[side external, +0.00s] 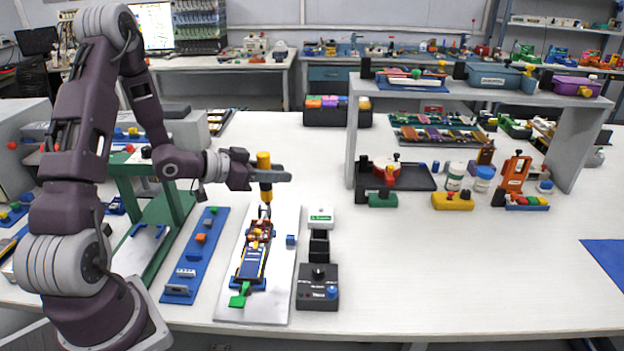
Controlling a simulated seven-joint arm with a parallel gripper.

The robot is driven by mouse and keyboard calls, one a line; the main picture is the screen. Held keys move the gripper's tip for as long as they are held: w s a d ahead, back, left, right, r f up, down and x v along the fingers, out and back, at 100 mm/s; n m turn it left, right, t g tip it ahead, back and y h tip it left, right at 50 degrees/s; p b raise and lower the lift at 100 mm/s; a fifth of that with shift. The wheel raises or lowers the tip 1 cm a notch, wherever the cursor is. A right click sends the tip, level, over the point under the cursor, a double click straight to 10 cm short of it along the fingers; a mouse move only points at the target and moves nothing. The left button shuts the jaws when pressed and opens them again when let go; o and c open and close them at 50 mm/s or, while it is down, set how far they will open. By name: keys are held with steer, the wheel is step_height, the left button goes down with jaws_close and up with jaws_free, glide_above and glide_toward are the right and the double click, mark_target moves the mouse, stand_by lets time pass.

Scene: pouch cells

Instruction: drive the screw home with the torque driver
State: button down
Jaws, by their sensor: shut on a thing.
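My gripper (270,176) is shut on a torque driver with a yellow handle (263,160), held about upright. The driver's lower end points down over the far end of a blue, orange and black assembly (256,250). The assembly lies on a white plate (278,300). A green piece (239,298) sits at its near end. The screw is too small to make out. I cannot tell whether the driver's tip touches it.
A blue strip with small parts (208,240) and a green stand (170,225) are to the left. A black box with knobs (317,288) and a white-topped block (320,217) are close on the right. A grey shelf (352,140) stands further right.

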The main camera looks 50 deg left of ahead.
steer(key=shift+s+a, duration=0.5)
steer(key=shift+a, duration=0.05)
step_height(320, 180, down, 6)
stand_by(0.3)
steer(key=shift+f, duration=1)
stand_by(2.9)
stand_by(0.9)
step_height(320, 180, up, 7)
stand_by(0.7)
steer(key=shift+r, duration=0.1)
stand_by(0.9)
